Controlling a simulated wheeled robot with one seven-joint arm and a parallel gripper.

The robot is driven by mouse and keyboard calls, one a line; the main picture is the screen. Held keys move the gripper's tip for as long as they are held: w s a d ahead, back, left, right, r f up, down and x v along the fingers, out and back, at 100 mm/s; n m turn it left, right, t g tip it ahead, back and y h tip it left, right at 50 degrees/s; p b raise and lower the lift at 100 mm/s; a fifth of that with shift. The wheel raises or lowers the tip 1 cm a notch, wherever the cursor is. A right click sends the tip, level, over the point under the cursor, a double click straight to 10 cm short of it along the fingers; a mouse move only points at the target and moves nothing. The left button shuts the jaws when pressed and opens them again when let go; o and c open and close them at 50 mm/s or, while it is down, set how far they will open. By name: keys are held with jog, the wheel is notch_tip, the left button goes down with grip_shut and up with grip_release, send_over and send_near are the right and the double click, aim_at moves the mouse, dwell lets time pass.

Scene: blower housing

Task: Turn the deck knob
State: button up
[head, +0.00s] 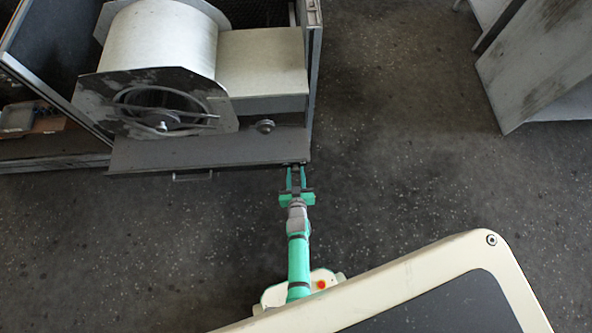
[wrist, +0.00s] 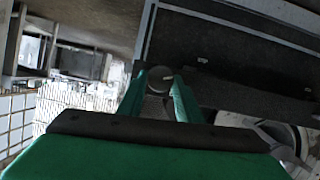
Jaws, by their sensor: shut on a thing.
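The deck knob (wrist: 158,76) is a dark round knob with a small pale mark on its face, in the wrist view. It sits between the two green fingertips of my gripper (wrist: 160,84), which is shut on it. In the head view my gripper (head: 295,172) reaches the right front corner of the dark deck (head: 230,152) below the blower drum. There the knob is mostly hidden by the fingers and too small to make out. How far it is turned cannot be told.
The blower drum (head: 162,45) with its round inlet (head: 160,112) stands on the deck inside the cabinet. A small round grey fitting (head: 265,126) is on the deck, and a handle (head: 192,177) is on its front edge. Grey panels (head: 535,65) stand at upper right. The floor between is clear.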

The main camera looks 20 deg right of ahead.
jog(key=shift+a+f+n+h, duration=0.1)
jog(key=shift+a+n+h, duration=0.1)
jog(key=shift+n+h, duration=1.25)
jog(key=n+h, duration=0.1)
jog(key=n, duration=0.3)
jog(key=shift+w+a+f+h, duration=0.1)
jog(key=shift+a+f+h, duration=0.05)
jog(key=shift+h, duration=0.2)
jog(key=n, duration=0.1)
jog(key=n+h, duration=0.1)
jog(key=n, duration=0.2)
jog(key=shift+a+f+t+h, duration=0.1)
jog(key=shift+f+t+h, duration=0.2)
jog(key=shift+h, duration=0.1)
jog(key=shift+n+h, duration=0.3)
jog(key=shift+n, duration=0.35)
jog(key=shift+f+n+t+h, duration=0.1)
jog(key=shift+n+t+h, duration=0.25)
jog(key=shift+n, duration=0.65)
jog(key=shift+n+t, duration=0.35)
jog(key=shift+n, duration=0.35)
jog(key=o, duration=1)
jog(key=shift+o, duration=0.2)
